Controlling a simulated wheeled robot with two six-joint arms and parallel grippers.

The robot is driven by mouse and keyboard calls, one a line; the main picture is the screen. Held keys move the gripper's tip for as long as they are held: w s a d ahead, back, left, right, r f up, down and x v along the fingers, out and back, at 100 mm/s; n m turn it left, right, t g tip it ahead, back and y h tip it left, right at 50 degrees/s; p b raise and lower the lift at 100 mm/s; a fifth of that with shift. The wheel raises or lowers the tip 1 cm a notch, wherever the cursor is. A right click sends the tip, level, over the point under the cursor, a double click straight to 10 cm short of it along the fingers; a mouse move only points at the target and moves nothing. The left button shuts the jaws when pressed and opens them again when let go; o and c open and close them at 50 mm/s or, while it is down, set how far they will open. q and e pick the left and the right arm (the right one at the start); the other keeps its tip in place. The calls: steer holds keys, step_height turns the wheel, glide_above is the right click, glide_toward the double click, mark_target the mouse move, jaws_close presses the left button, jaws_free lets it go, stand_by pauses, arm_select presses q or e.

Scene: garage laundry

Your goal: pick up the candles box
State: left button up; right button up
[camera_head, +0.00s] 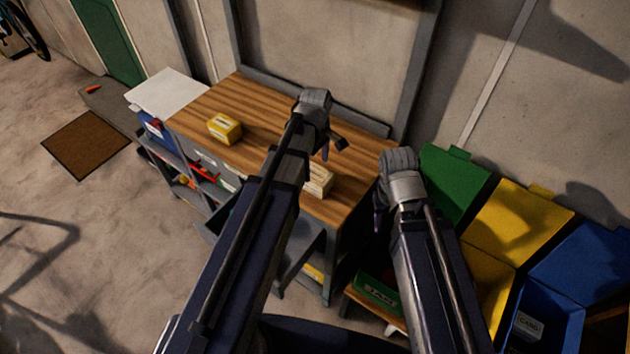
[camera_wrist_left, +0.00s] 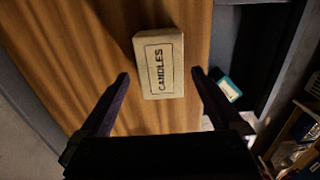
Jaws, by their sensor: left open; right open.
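The candles box (camera_wrist_left: 160,64) is a small pale cardboard box with "CANDLES" printed on its label. It lies on the wooden workbench top (camera_head: 262,105) near its front edge. In the head view the candles box (camera_head: 318,181) is partly hidden behind my left arm. My left gripper (camera_wrist_left: 158,84) is open above the bench, its two fingers apart with the box between and just beyond the tips, not visibly touched. In the head view my left gripper (camera_head: 333,148) points down over the bench. My right gripper (camera_head: 379,215) is off the bench's right end, its fingers mostly hidden.
A yellow box (camera_head: 224,128) sits further left on the bench. Green (camera_head: 452,183), yellow (camera_head: 517,225) and blue (camera_head: 590,262) bins stand at the right. Shelves with tools lie under the bench. A brown mat (camera_head: 86,145) lies on open floor at the left.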

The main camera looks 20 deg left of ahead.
mark_target(315, 173)
arm_select(q)
steer(key=shift+a+f+b, duration=0.2)
steer(key=shift+f+b, duration=2.55)
steer(key=shift+f, duration=0.4)
steer(key=shift+r, duration=0.1)
steer(key=c, duration=1.3)
steer(key=shift+r, duration=0.1)
